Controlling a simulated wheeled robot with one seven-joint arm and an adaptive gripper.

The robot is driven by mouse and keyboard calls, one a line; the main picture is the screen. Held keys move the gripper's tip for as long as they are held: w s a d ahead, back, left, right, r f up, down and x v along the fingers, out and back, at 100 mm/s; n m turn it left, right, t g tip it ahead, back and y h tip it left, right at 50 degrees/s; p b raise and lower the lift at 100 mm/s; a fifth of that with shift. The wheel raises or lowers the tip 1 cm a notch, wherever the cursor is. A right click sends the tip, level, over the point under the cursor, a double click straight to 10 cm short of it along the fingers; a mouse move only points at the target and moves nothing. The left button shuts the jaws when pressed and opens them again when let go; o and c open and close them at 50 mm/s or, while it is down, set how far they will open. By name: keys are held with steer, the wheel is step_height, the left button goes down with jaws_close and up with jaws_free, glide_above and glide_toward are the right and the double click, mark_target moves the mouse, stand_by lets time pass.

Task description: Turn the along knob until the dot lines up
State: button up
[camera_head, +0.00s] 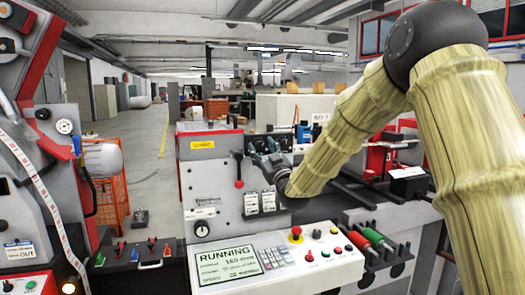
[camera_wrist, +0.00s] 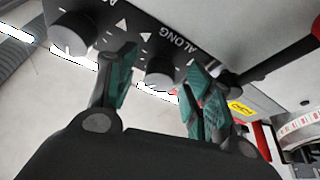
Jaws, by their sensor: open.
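The along knob (camera_wrist: 160,72) is a grey round knob on a dark panel (camera_wrist: 172,28) marked ALONG, in the wrist view. Gaps show between the pads and the knob. White triangle marks sit on the panel beside the knob. I cannot make out a dot on it. A second grey knob (camera_wrist: 68,35) is to the left, outside my fingers. In the head view my gripper (camera_head: 264,150) is at the machine's upper right side and hides the along knob.
The grey machine (camera_head: 210,180) carries a red-knobbed lever (camera_head: 239,170) left of my gripper. A control panel (camera_head: 285,255) with a RUNNING screen (camera_head: 228,263) and a red stop button (camera_head: 296,233) juts out below.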

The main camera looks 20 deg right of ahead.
steer(key=v, duration=1.1)
steer(key=shift+s, duration=0.3)
steer(key=shift+f, duration=0.15)
